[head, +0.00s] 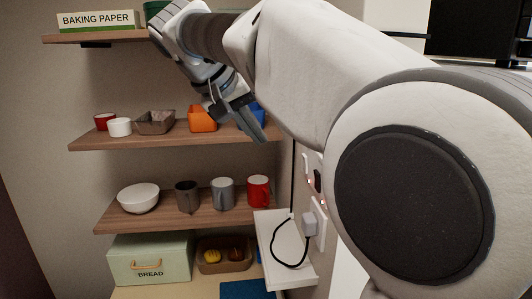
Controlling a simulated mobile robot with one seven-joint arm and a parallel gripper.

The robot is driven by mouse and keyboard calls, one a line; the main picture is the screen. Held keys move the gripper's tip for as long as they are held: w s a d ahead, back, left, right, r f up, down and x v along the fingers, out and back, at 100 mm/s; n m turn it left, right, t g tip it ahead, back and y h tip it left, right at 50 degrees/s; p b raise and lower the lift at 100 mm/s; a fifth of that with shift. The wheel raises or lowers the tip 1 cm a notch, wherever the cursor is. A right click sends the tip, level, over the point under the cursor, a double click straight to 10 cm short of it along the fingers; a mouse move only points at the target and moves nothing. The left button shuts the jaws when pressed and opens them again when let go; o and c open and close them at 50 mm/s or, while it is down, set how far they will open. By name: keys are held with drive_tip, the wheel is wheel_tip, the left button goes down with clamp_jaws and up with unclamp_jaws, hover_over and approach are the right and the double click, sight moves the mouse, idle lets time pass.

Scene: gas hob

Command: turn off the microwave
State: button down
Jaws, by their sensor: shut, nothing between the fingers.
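My gripper (257,130) is in the upper middle, in front of the shelves, pointing down and to the right. Its fingers look closed together, with nothing between them. A dark glossy box-like thing (470,28) is cut off at the top right edge, behind my arm. I cannot tell whether it is the microwave. No microwave buttons or dial can be made out. My own arm covers much of the right half of the view.
The middle shelf (95,142) holds small bowls and an orange container (202,118). The lower shelf (130,222) holds a white bowl and several mugs. A bread box (150,258) stands below. A plug with a black cord (309,223) is at the wall socket.

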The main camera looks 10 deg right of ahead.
drive_tip(key=w+d+f+p, duration=0.1)
drive_tip(key=w+d+f, duration=0.2)
drive_tip(key=d+f, duration=0.3)
drive_tip(key=shift+d, duration=1.05)
drive_tip(key=shift+w, duration=0.1)
drive_tip(key=shift+d+r, duration=0.15)
drive_tip(key=shift+d, duration=0.15)
drive_tip(key=shift+r, duration=0.1)
drive_tip(key=shift+r+p, duration=0.7)
drive_tip(key=shift+p, duration=0.05)
